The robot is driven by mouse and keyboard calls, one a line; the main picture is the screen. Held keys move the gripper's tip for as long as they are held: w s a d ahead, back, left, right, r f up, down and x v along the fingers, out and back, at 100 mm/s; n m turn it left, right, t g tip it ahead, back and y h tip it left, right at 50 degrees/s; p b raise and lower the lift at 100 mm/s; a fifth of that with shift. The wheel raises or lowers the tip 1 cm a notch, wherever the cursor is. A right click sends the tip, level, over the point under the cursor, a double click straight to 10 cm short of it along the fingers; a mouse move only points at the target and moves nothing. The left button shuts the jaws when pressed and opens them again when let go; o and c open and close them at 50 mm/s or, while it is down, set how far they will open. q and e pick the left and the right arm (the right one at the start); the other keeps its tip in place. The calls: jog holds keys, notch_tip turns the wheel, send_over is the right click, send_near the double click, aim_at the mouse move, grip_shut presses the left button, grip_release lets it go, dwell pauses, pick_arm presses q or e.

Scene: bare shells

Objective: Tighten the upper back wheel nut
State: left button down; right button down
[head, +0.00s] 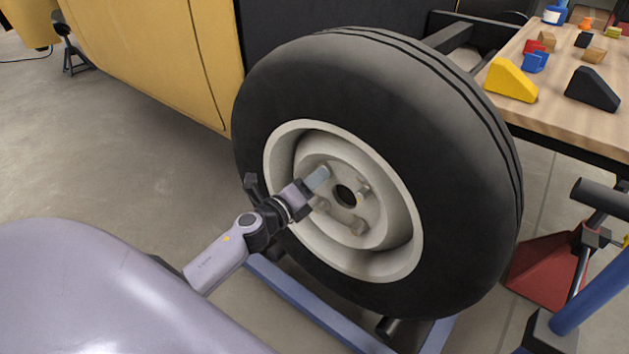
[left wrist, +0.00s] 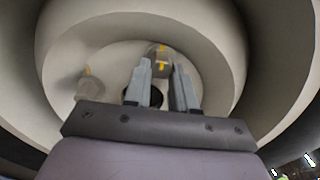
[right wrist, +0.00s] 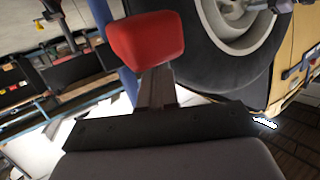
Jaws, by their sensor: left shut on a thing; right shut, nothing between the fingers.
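The wheel (head: 400,130) has a black tyre and a pale rim with several wheel nuts around a dark centre hole. My left gripper (head: 318,178) reaches into the rim at the upper left nut, which it largely hides in the head view. In the left wrist view its two fingers (left wrist: 162,75) are closed on a grey nut (left wrist: 160,55) with yellow marks. Another nut (left wrist: 92,85) sits to the left there. In the head view, other nuts show at the right (head: 362,186) and lower right (head: 360,228). My right gripper (right wrist: 158,85) is shut, with nothing between its fingers.
A red block-like thing (right wrist: 146,42) lies just beyond the right fingertips; I cannot tell if they touch. A wooden table (head: 560,115) with wedges and small blocks stands right of the wheel. A red stand (head: 540,272) is below it. Blue rails (head: 310,302) lie under the wheel.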

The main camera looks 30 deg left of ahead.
pick_arm(q)
jog(key=c, duration=0.9)
grip_release()
jog(key=shift+c, duration=0.2)
jog(key=s, duration=0.7)
jog(key=shift+a+p, duration=0.3)
jog(key=shift+p, duration=0.15)
pick_arm(e)
jog(key=shift+w+a+f+g, duration=0.1)
jog(key=shift+w+a+g, duration=0.05)
jog(key=shift+a+g, duration=0.15)
pick_arm(q)
jog(key=shift+s, duration=0.1)
